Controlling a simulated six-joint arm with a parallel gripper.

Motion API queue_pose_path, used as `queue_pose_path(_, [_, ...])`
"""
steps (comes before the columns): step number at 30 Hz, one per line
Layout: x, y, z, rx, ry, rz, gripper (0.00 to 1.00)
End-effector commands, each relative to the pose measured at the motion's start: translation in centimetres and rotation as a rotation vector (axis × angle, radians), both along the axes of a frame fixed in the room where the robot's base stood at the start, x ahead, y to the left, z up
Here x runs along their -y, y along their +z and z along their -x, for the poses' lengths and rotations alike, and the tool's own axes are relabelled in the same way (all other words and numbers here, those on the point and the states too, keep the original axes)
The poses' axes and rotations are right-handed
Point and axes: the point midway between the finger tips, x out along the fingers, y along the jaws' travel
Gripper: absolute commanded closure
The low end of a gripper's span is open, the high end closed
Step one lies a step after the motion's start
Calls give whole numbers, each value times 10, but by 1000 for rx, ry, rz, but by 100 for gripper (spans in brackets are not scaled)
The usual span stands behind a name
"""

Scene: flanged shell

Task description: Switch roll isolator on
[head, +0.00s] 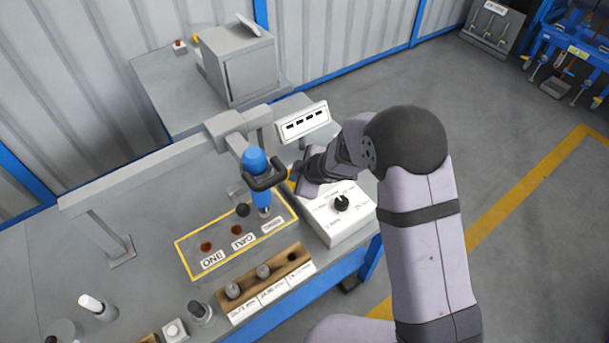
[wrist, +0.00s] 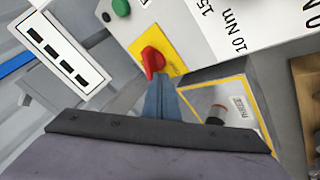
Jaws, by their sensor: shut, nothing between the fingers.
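A red rotary switch knob (wrist: 152,60) sits on a yellow plate (wrist: 166,43) on the side of a white control box, in the wrist view. I read no label naming it as the roll isolator. My gripper (wrist: 160,84) is shut and empty, its fingertips close to the lower end of the red knob; I cannot tell if they touch. In the head view my gripper (head: 297,180) is beside the left face of the white box (head: 345,228), and the red knob is hidden there. A green button (wrist: 121,8) is above the knob in the wrist view.
A black dial (head: 341,203) is on the box's top. A blue tool (head: 259,178) hangs from a grey stand left of my gripper, over a yellow-bordered area (head: 190,262). A white panel with dark slots (head: 303,122) stands behind. A wooden socket block (head: 248,283) lies in front.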

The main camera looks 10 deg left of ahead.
Motion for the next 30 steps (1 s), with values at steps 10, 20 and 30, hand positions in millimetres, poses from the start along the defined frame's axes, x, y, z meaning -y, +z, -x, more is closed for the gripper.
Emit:
queue_pose_path(10, [-11,2,-2,-2,1,-1,100])
queue_pose_path(20, [-16,0,-5,1,1,0,100])
queue_pose_path(30, [-15,0,-5,0,2,0,100])
